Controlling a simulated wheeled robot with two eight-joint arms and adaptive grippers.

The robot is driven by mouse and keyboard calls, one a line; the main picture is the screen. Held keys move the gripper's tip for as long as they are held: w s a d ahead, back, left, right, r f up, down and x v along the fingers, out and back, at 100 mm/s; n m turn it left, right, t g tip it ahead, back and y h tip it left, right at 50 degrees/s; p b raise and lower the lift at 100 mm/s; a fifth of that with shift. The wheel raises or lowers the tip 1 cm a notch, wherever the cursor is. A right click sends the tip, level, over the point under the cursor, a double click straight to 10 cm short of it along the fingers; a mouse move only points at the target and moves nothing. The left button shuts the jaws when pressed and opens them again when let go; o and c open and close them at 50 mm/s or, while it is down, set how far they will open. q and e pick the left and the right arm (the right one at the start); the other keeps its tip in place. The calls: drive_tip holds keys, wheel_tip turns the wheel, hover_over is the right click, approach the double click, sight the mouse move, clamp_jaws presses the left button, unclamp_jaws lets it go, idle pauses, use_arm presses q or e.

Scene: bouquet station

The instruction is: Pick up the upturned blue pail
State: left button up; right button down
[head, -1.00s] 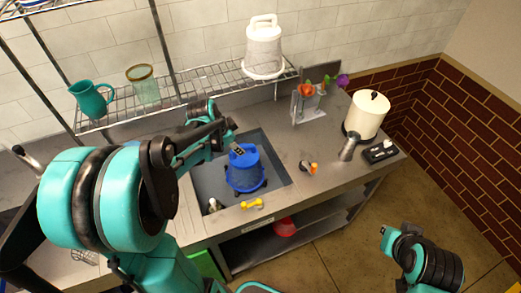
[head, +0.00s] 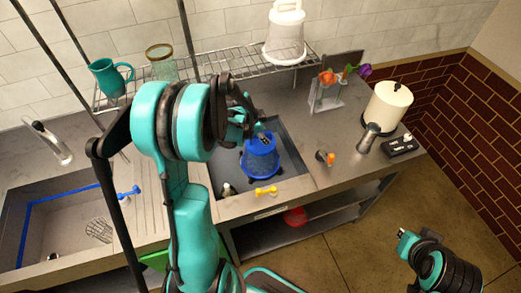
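The blue pail (head: 262,166) stands upside down in the dark recessed basin (head: 293,166) of the grey counter, with its narrow base up. My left gripper (head: 264,137) is at the top of the pail, coming from the back left. Its fingers are small and partly hidden by my arm, so I cannot tell whether they touch the pail or are open. My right gripper (head: 403,241) is away at the lower right, over the floor in the picture and far from the pail. Its finger opening is not clear.
A yellow piece (head: 266,191) lies at the basin's front edge. A grey cup (head: 369,137), cream canister (head: 387,106) and black tray (head: 400,145) stand right. A wire shelf (head: 235,74) behind holds a teal pitcher (head: 108,78), glass jar (head: 160,62) and white pail (head: 285,33).

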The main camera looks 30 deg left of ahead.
use_arm(q)
drive_tip(key=shift+c, duration=0.2)
clamp_jaws()
